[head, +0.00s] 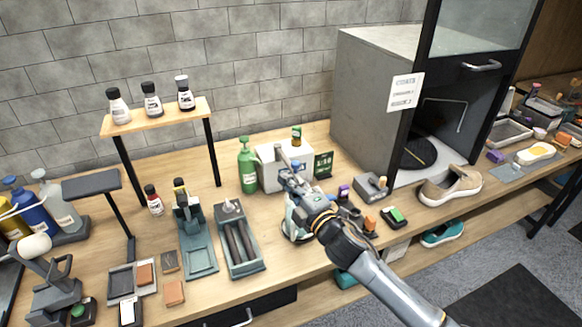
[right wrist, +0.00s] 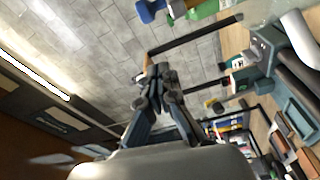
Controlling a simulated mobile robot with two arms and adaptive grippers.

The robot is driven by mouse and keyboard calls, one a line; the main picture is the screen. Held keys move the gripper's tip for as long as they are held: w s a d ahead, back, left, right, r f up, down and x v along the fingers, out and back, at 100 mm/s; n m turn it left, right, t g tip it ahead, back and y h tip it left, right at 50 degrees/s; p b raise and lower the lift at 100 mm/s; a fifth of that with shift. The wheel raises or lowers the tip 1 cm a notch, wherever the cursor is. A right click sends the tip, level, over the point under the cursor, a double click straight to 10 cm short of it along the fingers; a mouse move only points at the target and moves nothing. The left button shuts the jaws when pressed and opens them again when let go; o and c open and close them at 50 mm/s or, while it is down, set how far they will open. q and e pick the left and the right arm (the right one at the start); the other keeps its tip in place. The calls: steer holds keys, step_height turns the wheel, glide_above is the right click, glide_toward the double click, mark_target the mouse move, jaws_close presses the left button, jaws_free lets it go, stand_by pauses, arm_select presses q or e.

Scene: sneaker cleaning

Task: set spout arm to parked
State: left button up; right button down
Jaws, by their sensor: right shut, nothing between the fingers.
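My right gripper (head: 288,178) reaches over the middle of the workbench in the head view, in front of a white box-shaped unit (head: 268,168). Its fingers are closed with nothing between them, and they also show closed in the right wrist view (right wrist: 157,72). A white and teal device (head: 292,226) stands just under and behind my right gripper and is partly hidden by it. I cannot make out a spout arm clearly; it may be part of this device. My left gripper is not in view.
A green pump bottle (head: 247,165) stands left of the white unit. A teal tray with dark rollers (head: 259,262) and a teal stand (head: 199,262) are further left. A tan sneaker (head: 450,187) sits at the right by the grey cabinet (head: 365,105). A small bottle rack (head: 155,117) stands behind.

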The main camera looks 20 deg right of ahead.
mark_target(292, 170)
steer(key=w+d, duration=0.1)
steer(key=w+p, duration=0.1)
steer(key=w, duration=0.1)
steer(key=w+d+p, duration=0.1)
steer(key=w, duration=0.1)
steer(key=shift+d+f, duration=0.15)
steer(key=shift+d, duration=0.15)
steer(key=shift+a, duration=0.1)
